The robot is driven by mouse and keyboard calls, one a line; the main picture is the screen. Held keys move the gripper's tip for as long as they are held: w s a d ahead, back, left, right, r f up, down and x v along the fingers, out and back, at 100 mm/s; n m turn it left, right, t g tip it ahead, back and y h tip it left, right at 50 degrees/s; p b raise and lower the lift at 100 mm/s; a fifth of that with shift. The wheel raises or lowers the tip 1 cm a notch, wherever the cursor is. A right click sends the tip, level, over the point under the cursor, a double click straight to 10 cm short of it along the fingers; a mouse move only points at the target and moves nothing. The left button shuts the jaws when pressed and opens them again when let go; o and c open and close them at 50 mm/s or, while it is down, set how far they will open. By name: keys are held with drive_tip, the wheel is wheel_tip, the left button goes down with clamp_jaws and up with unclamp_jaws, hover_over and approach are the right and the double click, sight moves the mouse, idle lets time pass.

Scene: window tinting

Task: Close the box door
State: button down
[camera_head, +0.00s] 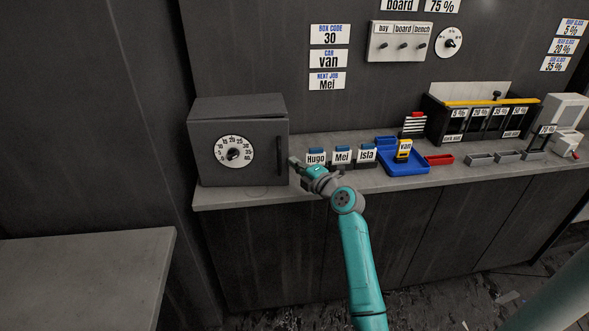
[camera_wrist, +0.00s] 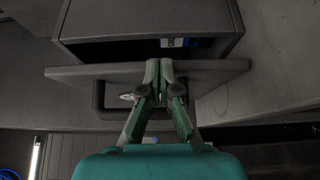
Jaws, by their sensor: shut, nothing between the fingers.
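The grey box (camera_head: 240,104) stands at the left end of the bench. Its door (camera_head: 215,175) faces front and bears a round white dial (camera_head: 234,151) and a dark upright handle (camera_head: 281,160) at its right edge. In the wrist view the door (camera_wrist: 80,73) stands a little ajar, with a dark gap between it and the box (camera_wrist: 90,28). A white and blue thing (camera_wrist: 180,43) shows inside. My gripper (camera_head: 292,162) is shut and empty beside the handle. In the wrist view its fingertips (camera_wrist: 159,65) overlap the door; contact is unclear.
Name-labelled holders (camera_head: 342,157) stand just right of my gripper on the bench (camera_head: 250,196). A blue tray (camera_head: 385,170) with a yellow van-labelled item (camera_head: 404,150) is farther right. A separate grey tabletop (camera_head: 80,270) lies at lower left.

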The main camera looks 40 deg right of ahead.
drive_tip(key=shift+w+d+y, duration=0.3)
drive_tip(key=shift+w+d, duration=0.05)
drive_tip(key=shift+w, duration=0.05)
idle(0.4)
